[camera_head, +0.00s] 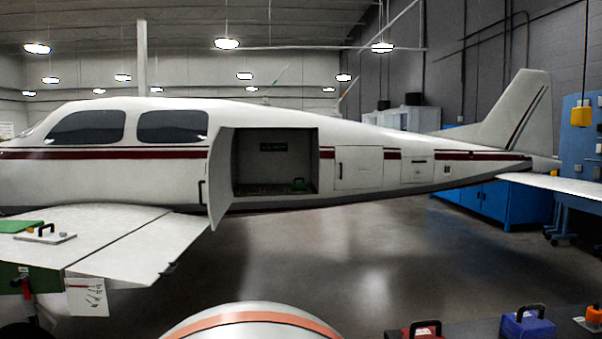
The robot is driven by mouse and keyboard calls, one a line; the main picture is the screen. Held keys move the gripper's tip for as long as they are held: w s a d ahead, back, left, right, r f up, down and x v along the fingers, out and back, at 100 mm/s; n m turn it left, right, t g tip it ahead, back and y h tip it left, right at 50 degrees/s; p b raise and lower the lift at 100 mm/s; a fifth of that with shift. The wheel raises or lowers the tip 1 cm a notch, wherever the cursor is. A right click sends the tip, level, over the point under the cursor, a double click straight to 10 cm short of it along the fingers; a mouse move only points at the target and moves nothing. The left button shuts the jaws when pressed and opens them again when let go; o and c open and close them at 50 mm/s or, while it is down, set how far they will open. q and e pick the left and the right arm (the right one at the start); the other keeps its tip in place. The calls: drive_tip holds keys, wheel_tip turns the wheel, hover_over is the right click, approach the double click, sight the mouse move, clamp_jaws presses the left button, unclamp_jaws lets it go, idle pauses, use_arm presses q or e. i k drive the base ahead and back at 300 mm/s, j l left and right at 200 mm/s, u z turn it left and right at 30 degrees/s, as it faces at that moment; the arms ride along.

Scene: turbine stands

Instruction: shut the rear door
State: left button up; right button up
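A white aircraft fuselage (270,112) with a dark red stripe crosses the view. An open door panel (220,178) stands swung outward at the left edge of a dark rectangular opening (275,160) in its side. Farther aft, a square hatch (358,167) and a smaller hatch (417,169) look closed. Neither of my grippers shows in this view.
A wing (130,240) spreads at left below the door. A rounded white surface with an orange band (250,318) fills the bottom centre. A red case (422,330) and a blue case (528,325) stand at bottom right. Grey floor (370,240) under the tail is clear.

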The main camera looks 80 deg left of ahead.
sight(219, 194)
drive_tip(key=k+u, duration=0.15)
drive_tip(key=u, duration=1.05)
drive_tip(key=j+u, duration=0.1)
drive_tip(key=u, duration=1.55)
drive_tip(key=i+u, duration=0.2)
drive_tip(key=i, duration=0.4)
drive_tip(key=i+l+u, duration=0.15)
drive_tip(key=i, duration=0.45)
drive_tip(key=i+l, duration=0.15)
drive_tip(key=i, duration=0.35)
drive_tip(key=i+l, duration=0.1)
drive_tip(key=i, duration=0.35)
drive_tip(key=i+l, duration=0.15)
drive_tip(key=i, duration=0.35)
